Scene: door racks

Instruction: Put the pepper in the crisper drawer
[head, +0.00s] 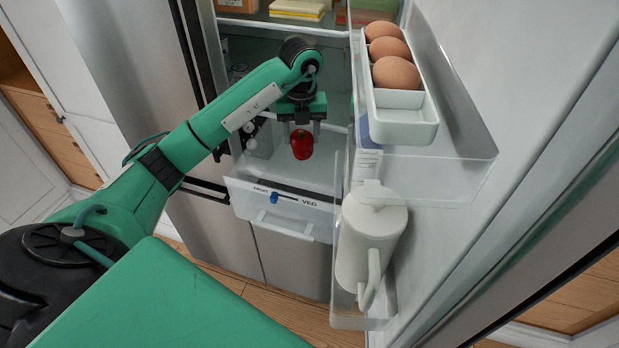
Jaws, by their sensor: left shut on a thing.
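A red pepper (301,143) hangs in my left gripper (302,130), which points down and is shut on it. The gap between the pepper and the drawer floor is hard to judge. My right gripper is not in view.
The open fridge door on the right carries an egg tray (404,118) with three brown eggs and a white pitcher (371,240), close beside the drawer. A shelf above holds a yellow item (297,9). A small white-lidded container (259,139) stands left of the gripper.

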